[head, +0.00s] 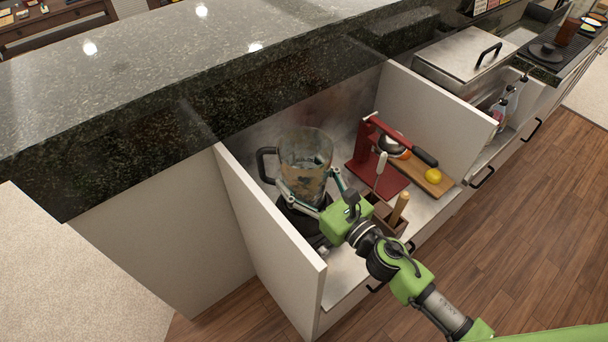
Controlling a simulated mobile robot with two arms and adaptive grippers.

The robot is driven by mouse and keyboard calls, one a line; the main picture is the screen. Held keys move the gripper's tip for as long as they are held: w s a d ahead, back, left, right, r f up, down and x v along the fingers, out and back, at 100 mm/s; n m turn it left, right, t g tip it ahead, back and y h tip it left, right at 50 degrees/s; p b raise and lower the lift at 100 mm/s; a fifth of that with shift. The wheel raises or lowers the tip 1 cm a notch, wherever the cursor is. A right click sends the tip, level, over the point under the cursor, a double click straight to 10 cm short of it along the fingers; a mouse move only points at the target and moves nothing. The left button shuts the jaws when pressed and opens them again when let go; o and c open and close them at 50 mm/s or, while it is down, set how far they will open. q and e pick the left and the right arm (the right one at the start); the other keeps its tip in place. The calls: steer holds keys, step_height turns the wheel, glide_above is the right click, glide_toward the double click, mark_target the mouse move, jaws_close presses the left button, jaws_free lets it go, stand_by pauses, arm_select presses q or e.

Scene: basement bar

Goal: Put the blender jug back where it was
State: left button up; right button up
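The clear blender jug (304,150) stands upright over its black blender base (298,216) in the counter bay, with its dark handle to the left. Whether the jug's bottom is fully seated on the base is hidden by my fingers. My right gripper (309,188), on the green arm from the right, has one finger along each side of the jug's lower part and appears shut on it. My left gripper is not in view.
A white side panel (270,230) stands close left of the base. The dark stone counter (200,60) rises behind.

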steer(key=shift+f, duration=0.2)
steer(key=o, duration=1.6)
steer(key=shift+c, duration=0.2)
steer(key=shift+o, duration=0.6)
